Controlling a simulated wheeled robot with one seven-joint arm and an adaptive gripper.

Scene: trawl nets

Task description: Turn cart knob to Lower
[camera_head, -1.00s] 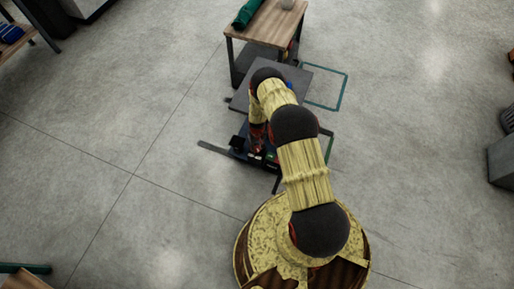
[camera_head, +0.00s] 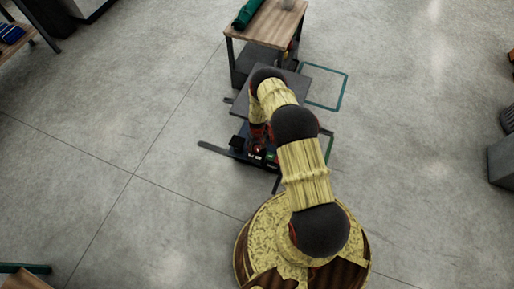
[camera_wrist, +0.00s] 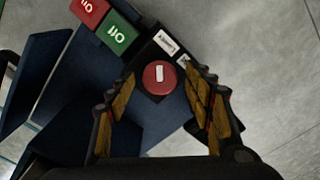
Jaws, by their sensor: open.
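The cart knob (camera_wrist: 159,77) is a round red knob with a white bar mark, on a dark panel in the wrist view. A small white label (camera_wrist: 166,42) lies just beyond it, its text too small to read. My gripper (camera_wrist: 161,87) is open, with one finger on each side of the knob; I cannot tell whether they touch it. The cart (camera_head: 285,92) has a dark flat top in the head view, partly hidden by my arm.
A red block (camera_wrist: 89,10) and a green block (camera_wrist: 117,34) with white marks sit on the panel left of the knob. A wooden table (camera_head: 268,24) with a green roll (camera_head: 249,12) stands behind the cart.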

